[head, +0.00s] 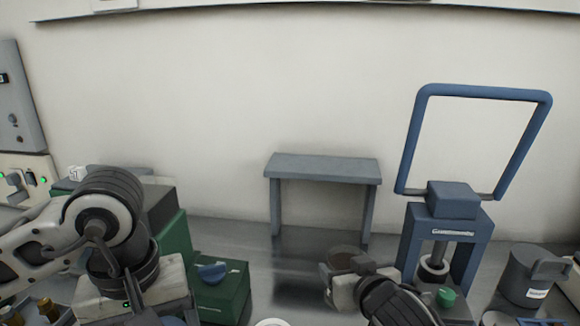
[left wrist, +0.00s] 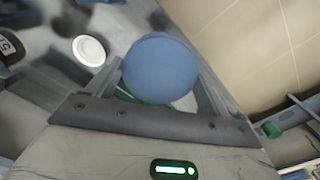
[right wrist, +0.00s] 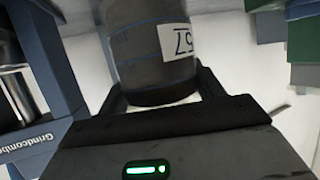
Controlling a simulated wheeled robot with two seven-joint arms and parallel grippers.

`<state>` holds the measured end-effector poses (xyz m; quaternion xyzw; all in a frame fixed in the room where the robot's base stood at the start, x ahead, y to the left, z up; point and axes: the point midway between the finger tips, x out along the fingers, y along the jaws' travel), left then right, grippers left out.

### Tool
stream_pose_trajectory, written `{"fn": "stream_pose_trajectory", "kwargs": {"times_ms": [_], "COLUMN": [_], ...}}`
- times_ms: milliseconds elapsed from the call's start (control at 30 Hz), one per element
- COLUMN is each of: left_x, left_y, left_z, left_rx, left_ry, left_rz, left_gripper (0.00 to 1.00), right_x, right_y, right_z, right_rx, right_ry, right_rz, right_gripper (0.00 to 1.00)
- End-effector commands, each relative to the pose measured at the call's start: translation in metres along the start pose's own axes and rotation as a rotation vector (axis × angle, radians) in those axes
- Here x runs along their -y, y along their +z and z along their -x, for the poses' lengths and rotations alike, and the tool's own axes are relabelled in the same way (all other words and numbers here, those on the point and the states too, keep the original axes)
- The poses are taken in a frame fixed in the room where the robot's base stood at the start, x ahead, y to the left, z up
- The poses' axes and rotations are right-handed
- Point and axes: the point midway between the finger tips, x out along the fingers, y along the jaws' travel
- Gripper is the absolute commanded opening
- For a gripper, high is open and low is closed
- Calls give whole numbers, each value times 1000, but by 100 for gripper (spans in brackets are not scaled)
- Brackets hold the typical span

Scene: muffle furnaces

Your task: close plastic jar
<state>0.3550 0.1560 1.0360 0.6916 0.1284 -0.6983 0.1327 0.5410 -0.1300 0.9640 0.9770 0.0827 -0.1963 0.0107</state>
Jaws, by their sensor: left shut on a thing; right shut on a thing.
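A blue round lid (left wrist: 160,68) sits between the fingers of my left gripper (left wrist: 162,76) in the left wrist view, its flat face toward the camera. My left gripper is shut on it. A dark plastic jar (right wrist: 150,48) with a white label reading 57 stands between the fingers of my right gripper (right wrist: 157,88) in the right wrist view. My right gripper is shut on it. In the head view the jar's round brown-dark top (head: 347,257) shows above my right gripper (head: 345,287), apart from my left gripper at the lower left.
A blue press (head: 445,235) with a tall frame handle stands right of the jar. A dark grey labelled container (head: 530,275) is at the far right. A green box (head: 222,292) stands left of centre. A grey bench-like stand (head: 322,170) is at the back. A white dish (left wrist: 89,50) lies nearby.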

Motion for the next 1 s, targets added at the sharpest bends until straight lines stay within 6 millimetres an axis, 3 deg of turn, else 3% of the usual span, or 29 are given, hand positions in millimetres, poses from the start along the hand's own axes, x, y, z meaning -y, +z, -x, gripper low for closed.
{"fn": "stream_pose_trajectory", "kwargs": {"times_ms": [200,500,700,1000], "left_x": [5,14,17,17], "left_y": [-22,-44,-49,-49], "left_z": [-25,-51,-56,-57], "left_rx": [4,-4,-9,-9], "left_ry": [-1,-5,-7,-7], "left_rz": [-155,-327,-370,-372], "left_gripper": [59,59,59,59], "right_x": [-9,-28,-34,-34], "right_y": [30,44,44,44], "right_z": [64,133,149,150], "right_rx": [-1,-4,-7,-7], "right_ry": [51,136,158,159], "right_rz": [-30,-50,-53,-53], "right_gripper": [26,26,26,26]}}
